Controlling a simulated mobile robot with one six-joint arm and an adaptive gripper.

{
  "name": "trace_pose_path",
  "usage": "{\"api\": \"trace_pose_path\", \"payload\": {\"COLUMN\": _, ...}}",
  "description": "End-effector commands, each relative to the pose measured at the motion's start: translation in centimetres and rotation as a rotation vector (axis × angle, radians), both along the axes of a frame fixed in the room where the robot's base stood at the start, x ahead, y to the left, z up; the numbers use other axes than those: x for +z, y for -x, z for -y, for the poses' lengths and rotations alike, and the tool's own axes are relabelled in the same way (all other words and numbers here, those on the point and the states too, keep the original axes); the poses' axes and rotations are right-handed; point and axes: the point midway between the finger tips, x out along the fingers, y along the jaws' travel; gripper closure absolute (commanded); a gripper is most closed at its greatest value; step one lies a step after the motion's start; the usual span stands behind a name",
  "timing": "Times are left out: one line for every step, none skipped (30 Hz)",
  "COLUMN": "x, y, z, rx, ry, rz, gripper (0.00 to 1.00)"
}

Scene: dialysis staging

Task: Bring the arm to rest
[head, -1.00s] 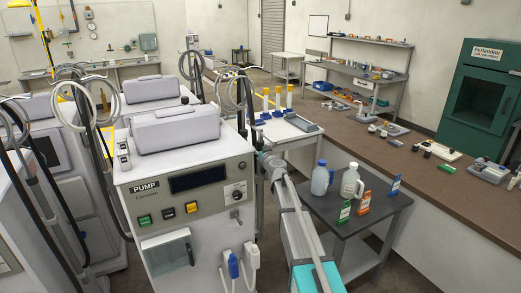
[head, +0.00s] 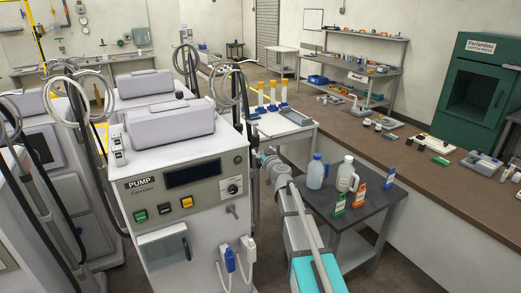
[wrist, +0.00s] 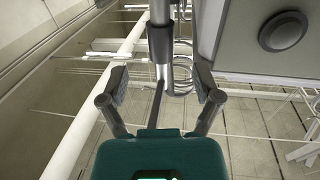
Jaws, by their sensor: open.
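My gripper (wrist: 161,82) shows in the wrist view with its two fingers spread wide. No object is gripped between them. A grey vertical pole (wrist: 160,28) and bent metal loops (wrist: 181,72) show in line with the gap between the fingers; I cannot tell how far beyond the tips they are. My grey and teal arm (head: 300,225) rises from the bottom of the head view and runs up beside the right side of the pump machine (head: 178,215).
A dark side table (head: 340,215) with two jugs (head: 316,172) stands close right of my arm. A brown counter (head: 420,185) runs along the right. More machines with hoses crowd the left. A grey panel with a dark round knob (wrist: 283,31) is near the right finger.

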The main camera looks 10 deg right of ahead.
Motion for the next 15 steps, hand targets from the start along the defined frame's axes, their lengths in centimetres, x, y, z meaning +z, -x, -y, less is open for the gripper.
{"api": "trace_pose_path", "payload": {"x": 0.00, "y": 0.13, "z": 0.03, "rx": 0.000, "ry": 0.000, "rz": 0.000, "gripper": 0.18}}
{"api": "trace_pose_path", "payload": {"x": 0.00, "y": 0.15, "z": 0.03, "rx": 0.000, "ry": 0.000, "rz": 0.000, "gripper": 0.18}}
{"api": "trace_pose_path", "payload": {"x": 0.00, "y": 0.15, "z": 0.05, "rx": 0.000, "ry": 0.000, "rz": 0.000, "gripper": 0.18}}
{"api": "trace_pose_path", "payload": {"x": 0.00, "y": 0.14, "z": 0.05, "rx": -0.001, "ry": 0.000, "rz": 0.000, "gripper": 0.18}}
{"api": "trace_pose_path", "payload": {"x": 0.00, "y": 0.12, "z": 0.06, "rx": -0.001, "ry": 0.000, "rz": 0.000, "gripper": 0.18}}
{"api": "trace_pose_path", "payload": {"x": 0.00, "y": 0.11, "z": 0.06, "rx": -0.001, "ry": 0.000, "rz": 0.000, "gripper": 0.18}}
{"api": "trace_pose_path", "payload": {"x": 0.00, "y": 0.10, "z": 0.07, "rx": -0.001, "ry": 0.000, "rz": 0.000, "gripper": 0.18}}
{"api": "trace_pose_path", "payload": {"x": 0.00, "y": 0.10, "z": 0.07, "rx": -0.001, "ry": 0.000, "rz": 0.000, "gripper": 0.18}}
{"api": "trace_pose_path", "payload": {"x": 0.00, "y": 0.10, "z": 0.08, "rx": -0.001, "ry": 0.000, "rz": 0.000, "gripper": 0.18}}
{"api": "trace_pose_path", "payload": {"x": 0.00, "y": 0.10, "z": 0.08, "rx": -0.001, "ry": 0.000, "rz": 0.000, "gripper": 0.18}}
{"api": "trace_pose_path", "payload": {"x": 0.00, "y": 0.10, "z": 0.08, "rx": -0.001, "ry": 0.000, "rz": 0.000, "gripper": 0.18}}
{"api": "trace_pose_path", "payload": {"x": -0.01, "y": 0.12, "z": 0.05, "rx": 0.000, "ry": 0.000, "rz": 0.000, "gripper": 0.18}}
{"api": "trace_pose_path", "payload": {"x": -0.02, "y": 0.17, "z": -0.01, "rx": 0.002, "ry": 0.000, "rz": -0.001, "gripper": 0.18}}
{"api": "trace_pose_path", "payload": {"x": -0.04, "y": 0.27, "z": -0.10, "rx": 0.006, "ry": 0.001, "rz": -0.002, "gripper": 0.18}}
{"api": "trace_pose_path", "payload": {"x": -0.08, "y": 0.43, "z": -0.27, "rx": 0.013, "ry": 0.002, "rz": -0.004, "gripper": 0.18}}
